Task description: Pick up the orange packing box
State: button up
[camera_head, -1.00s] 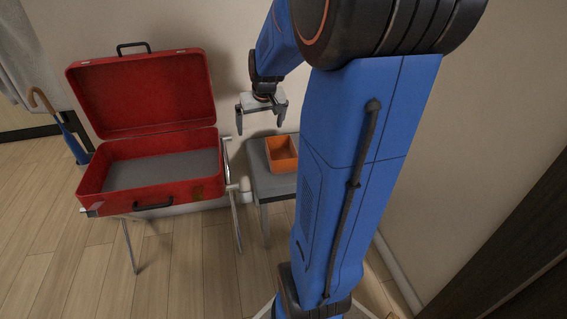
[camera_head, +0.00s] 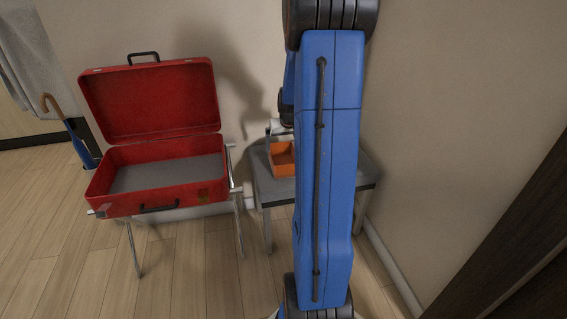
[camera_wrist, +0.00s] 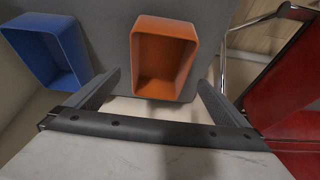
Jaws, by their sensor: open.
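The orange packing box (camera_head: 283,160) is an open-topped box on a small grey table (camera_head: 268,192). In the head view, my blue arm covers part of the box and table. In the wrist view, the orange box (camera_wrist: 164,58) lies upper centre, ahead of and between my two fingers. My gripper (camera_wrist: 160,78) is open and empty. Its fingers point toward the box, one to each side in the picture. I cannot tell how high above the box they are. In the head view, my gripper is mostly hidden behind my arm.
A blue open box (camera_wrist: 50,50) stands on the same table, left of the orange one in the wrist view. An open red suitcase (camera_head: 150,198) on a metal-legged stand is left of the table in the head view. A wall (camera_head: 420,100) stands behind.

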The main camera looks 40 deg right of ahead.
send_over(283, 162)
jog(key=s+a, duration=0.2)
jog(key=shift+d+f, duration=0.15)
jog(key=shift+f, duration=4.4)
jog(key=c, duration=0.9)
